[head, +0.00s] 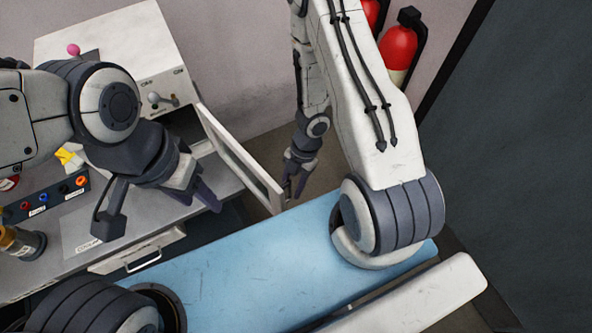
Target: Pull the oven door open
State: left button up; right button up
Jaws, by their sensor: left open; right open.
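The white oven (115,50) stands on the bench at the upper left, with a lever latch on its front. Its white framed door (239,151) is swung out from the front, standing well open, and part of the dark opening shows behind my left wrist. My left gripper (201,201) is open and empty, pointing down in front of the oven, left of the door. My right gripper (294,194) is open, pointing down close to the free end of the door. I cannot tell whether it touches the door.
The grey bench (225,180) has a drawer (135,252) with a handle below its top. A dark panel with coloured sockets (45,203) and a bottle (20,242) are at the left. Red extinguishers (398,48) hang on the wall. Floor shows right of the door.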

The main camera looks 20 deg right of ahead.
jog(key=p+v, duration=0.3)
jog(key=v, duration=0.5)
jog(key=shift+r, duration=0.15)
jog(key=w+a+r+m+t+h+b, duration=0.3)
jog(key=w+r+m+t+h+b, duration=0.25)
jog(key=w+r+m+b, duration=0.4)
jog(key=s+a+r+m+g+y+b, duration=0.1)
jog(key=s+a+m+b, duration=0.2)
jog(key=s, duration=0.7)
jog(key=s+a+r+m+g+y+b, duration=0.1)
jog(key=s+a+m+g+b, duration=0.1)
jog(key=s+a, duration=0.4)
jog(key=s+m+b, duration=0.1)
jog(key=s+m, duration=0.1)
jog(key=s, duration=0.2)
jog(key=shift+s+a, duration=0.2)
jog(key=shift+a, duration=0.2)
